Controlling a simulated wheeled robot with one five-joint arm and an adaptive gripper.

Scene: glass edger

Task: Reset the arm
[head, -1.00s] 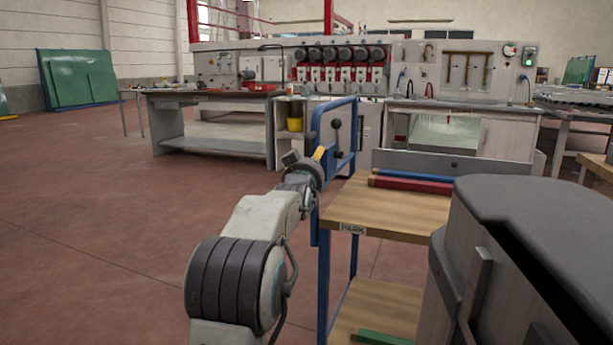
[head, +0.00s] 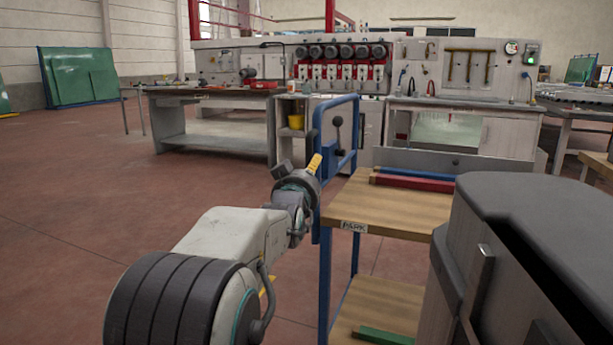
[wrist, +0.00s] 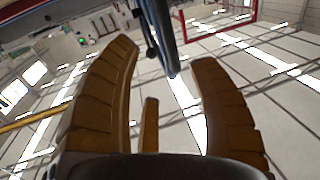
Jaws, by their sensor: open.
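My gripper (head: 314,164) shows in the head view as a small yellow finger at the end of my arm, left of the blue-framed cart. In the wrist view my gripper (wrist: 165,95) has its yellow fingers spread apart with nothing between them. The wrist view looks up toward the ceiling lights, tilted. A dark blue tube, seemingly part of the cart's frame, passes beyond the fingertips; whether it touches them I cannot tell.
The cart's wooden top (head: 395,208) carries a red bar (head: 412,182) and a blue bar (head: 415,173). Its blue upright handle (head: 318,130) and a black-knobbed lever (head: 338,132) stand close to my gripper. A workbench (head: 210,95) and the edging machine (head: 340,70) stand behind. The floor at left is clear.

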